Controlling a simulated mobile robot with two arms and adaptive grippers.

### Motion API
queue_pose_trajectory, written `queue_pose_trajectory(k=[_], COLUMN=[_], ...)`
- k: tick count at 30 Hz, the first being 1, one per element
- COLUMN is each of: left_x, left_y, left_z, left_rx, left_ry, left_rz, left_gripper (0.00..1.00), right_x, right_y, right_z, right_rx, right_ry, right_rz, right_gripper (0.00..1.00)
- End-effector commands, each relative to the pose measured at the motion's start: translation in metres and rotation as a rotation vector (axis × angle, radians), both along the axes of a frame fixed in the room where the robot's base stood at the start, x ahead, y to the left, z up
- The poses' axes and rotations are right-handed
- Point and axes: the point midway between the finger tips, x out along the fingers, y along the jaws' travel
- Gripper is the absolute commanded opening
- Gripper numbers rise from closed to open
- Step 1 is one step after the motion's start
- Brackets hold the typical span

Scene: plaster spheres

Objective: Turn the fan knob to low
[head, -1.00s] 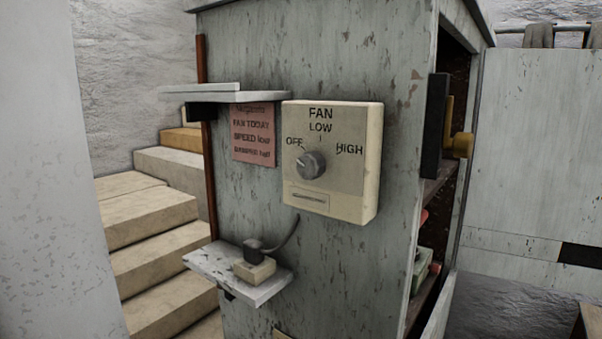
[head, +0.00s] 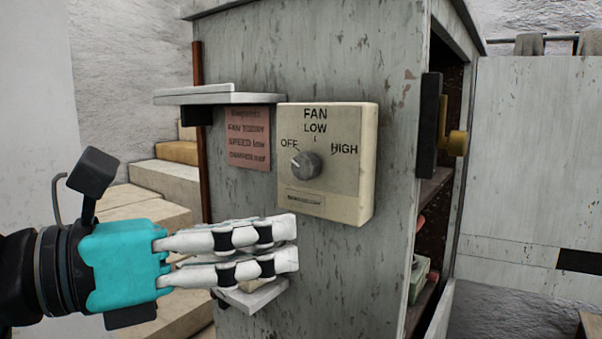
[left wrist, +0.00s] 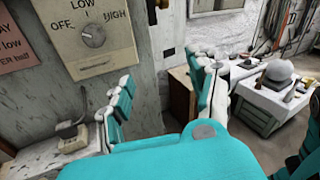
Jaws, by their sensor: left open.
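The fan control box (head: 355,180) is cream, fixed to the side of a grey cabinet and marked OFF, LOW and HIGH. Its round grey knob (head: 306,165) has its pointer mark turned toward OFF. The box (left wrist: 115,60) and knob (left wrist: 93,35) also show at the upper left of the left wrist view. My left gripper (head: 292,240), teal with white fingers, is open and empty, below and in front of the box, apart from the knob. Its fingers show spread in the left wrist view (left wrist: 165,105). My right gripper is not in view.
A pink notice (head: 247,137) hangs left of the box, under a small shelf (head: 220,98). A lower ledge (head: 255,298) is partly hidden behind my left gripper. A yellow knob (head: 457,142) sticks out at the cabinet's right. Stone steps (head: 165,185) rise at the left.

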Motion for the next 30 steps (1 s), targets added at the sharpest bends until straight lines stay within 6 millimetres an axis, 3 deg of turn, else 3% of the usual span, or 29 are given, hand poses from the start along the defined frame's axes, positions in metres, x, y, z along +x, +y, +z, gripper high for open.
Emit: queue_pose_trajectory(k=[3, 6, 10, 17, 30], left_x=[0.006, 0.008, 0.012, 0.034, 0.112], left_y=[0.03, 0.049, 0.056, 0.04, -0.017], left_z=[0.017, 0.028, 0.034, 0.038, 0.035], left_rx=[0.081, 0.095, 0.098, 0.101, 0.1], left_ry=[-0.112, -0.152, -0.165, -0.157, -0.16], left_rz=[0.236, 0.358, 0.413, 0.41, 0.409], left_gripper=[0.59, 0.59, 0.59, 0.59, 0.59], right_x=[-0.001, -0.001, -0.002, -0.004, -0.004], right_y=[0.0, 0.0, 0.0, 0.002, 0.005], right_z=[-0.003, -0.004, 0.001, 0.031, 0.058], right_rx=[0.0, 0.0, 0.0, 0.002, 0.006], right_ry=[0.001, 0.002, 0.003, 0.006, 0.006], right_rz=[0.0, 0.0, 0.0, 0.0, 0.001], right_gripper=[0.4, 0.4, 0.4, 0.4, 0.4])
